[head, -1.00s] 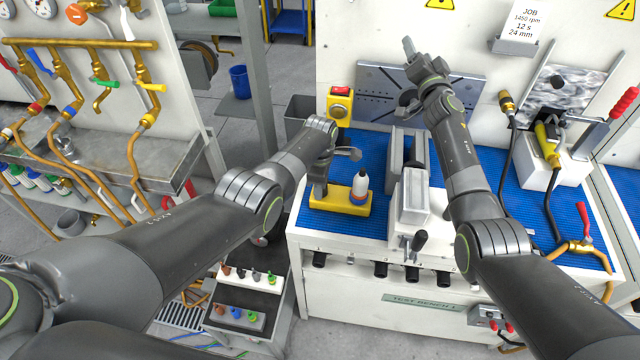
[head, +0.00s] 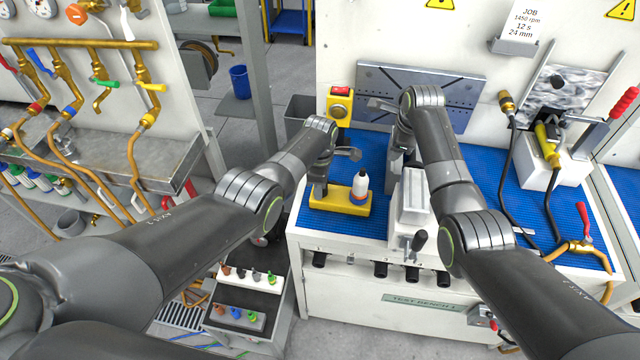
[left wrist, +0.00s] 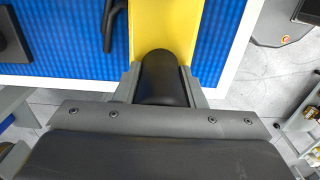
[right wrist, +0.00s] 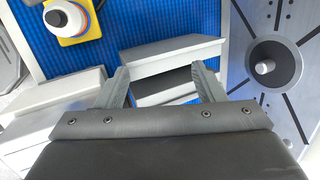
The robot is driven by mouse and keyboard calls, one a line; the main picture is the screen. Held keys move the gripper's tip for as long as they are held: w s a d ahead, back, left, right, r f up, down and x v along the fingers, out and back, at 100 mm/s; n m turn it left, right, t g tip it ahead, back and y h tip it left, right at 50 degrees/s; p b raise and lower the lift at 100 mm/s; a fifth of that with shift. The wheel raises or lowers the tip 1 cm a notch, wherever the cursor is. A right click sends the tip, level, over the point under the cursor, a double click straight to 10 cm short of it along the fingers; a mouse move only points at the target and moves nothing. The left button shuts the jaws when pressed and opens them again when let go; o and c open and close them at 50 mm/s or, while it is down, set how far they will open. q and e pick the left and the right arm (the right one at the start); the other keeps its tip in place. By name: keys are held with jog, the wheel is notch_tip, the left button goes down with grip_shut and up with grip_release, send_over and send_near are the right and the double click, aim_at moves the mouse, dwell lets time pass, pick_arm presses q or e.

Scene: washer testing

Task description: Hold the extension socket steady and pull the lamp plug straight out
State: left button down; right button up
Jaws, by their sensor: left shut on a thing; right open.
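A yellow block (head: 335,203), seemingly the extension socket, lies on the blue mat. A white plug-like piece (head: 361,183) with blue and orange rings stands upright on its right end, seemingly the lamp plug. My left gripper (head: 320,188) is shut on a black rounded grip (left wrist: 160,90) at the block's left end. The yellow block also shows in the left wrist view (left wrist: 166,25). In the right wrist view my right gripper (right wrist: 160,74) is open and empty, above grey vise jaws (right wrist: 172,55); the white piece (right wrist: 66,17) is at the upper left, apart from it.
The grey vise (head: 414,195) stands right of the yellow block. A yellow switch box (head: 340,105) and a dark slotted plate (head: 440,90) are at the back. A hose with brass fittings (head: 575,247) lies at the right. The blue mat (head: 375,150) is bare behind the white piece.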

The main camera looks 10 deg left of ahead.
aim_at(361, 183)
jog(key=s+a+g+y, duration=0.2)
jog(key=s+a+g, duration=0.3)
jog(key=s, duration=0.3)
jog(key=shift+w+d+x, duration=0.1)
jog(key=shift+w+x, duration=0.05)
jog(key=shift+x, duration=1.5)
jog(key=shift+w+d+x, duration=0.1)
jog(key=shift+w+x, duration=0.05)
jog(key=shift+x, duration=1.5)
jog(key=shift+w+d+x, duration=0.1)
jog(key=shift+w+x, duration=0.05)
jog(key=shift+x, duration=1.5)
jog(key=shift+f, duration=0.1)
jog(key=c, duration=1.1)
